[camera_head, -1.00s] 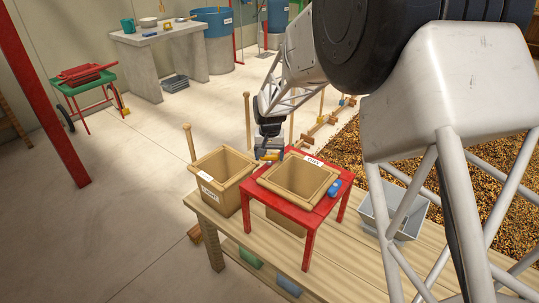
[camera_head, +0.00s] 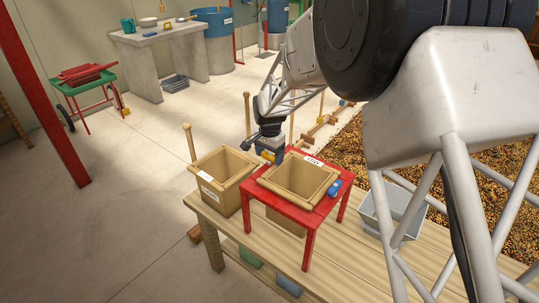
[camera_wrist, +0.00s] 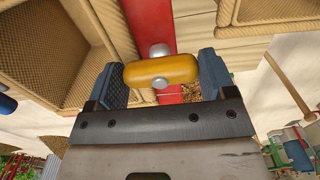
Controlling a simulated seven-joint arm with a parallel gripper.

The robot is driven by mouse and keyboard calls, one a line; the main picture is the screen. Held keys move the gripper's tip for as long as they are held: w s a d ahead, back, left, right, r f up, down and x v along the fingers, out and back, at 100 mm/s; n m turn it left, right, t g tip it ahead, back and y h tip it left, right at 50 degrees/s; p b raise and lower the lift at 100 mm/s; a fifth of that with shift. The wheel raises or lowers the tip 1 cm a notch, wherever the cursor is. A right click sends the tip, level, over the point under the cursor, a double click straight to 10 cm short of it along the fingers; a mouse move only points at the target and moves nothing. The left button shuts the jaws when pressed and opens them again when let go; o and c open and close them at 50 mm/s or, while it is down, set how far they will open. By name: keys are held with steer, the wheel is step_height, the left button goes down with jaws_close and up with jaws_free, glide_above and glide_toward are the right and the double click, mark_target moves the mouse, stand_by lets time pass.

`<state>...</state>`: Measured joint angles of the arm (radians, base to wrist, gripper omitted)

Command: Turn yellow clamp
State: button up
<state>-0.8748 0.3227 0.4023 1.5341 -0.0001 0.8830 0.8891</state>
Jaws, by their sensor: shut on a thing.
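The yellow clamp (camera_wrist: 162,68) is a rounded yellow bar with a metal pin end showing above and below it in the wrist view. It sits at the far edge of the red stand (camera_head: 310,222), beside the bin held in that stand. My gripper (camera_head: 266,150) is shut on the yellow clamp, with one blue-grey finger at each end of the bar. In the head view the clamp shows only as a small yellow patch beside the gripper. A blue clamp (camera_head: 334,188) sits on the right side of the stand. It also shows at the left edge of the wrist view (camera_wrist: 6,104).
A wooden bin (camera_head: 222,170) stands on the wooden table left of the stand. Another bin (camera_head: 300,178) sits in the stand's frame. A grey metal hopper (camera_head: 398,208) is at the right, partly behind my arm. Wooden posts (camera_head: 247,115) rise behind the bins.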

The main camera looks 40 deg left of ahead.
mark_target(270, 154)
steer(key=shift+r, duration=0.1)
steer(key=o, duration=0.9)
steer(key=shift+r, duration=0.1)
steer(key=shift+r, duration=3.75)
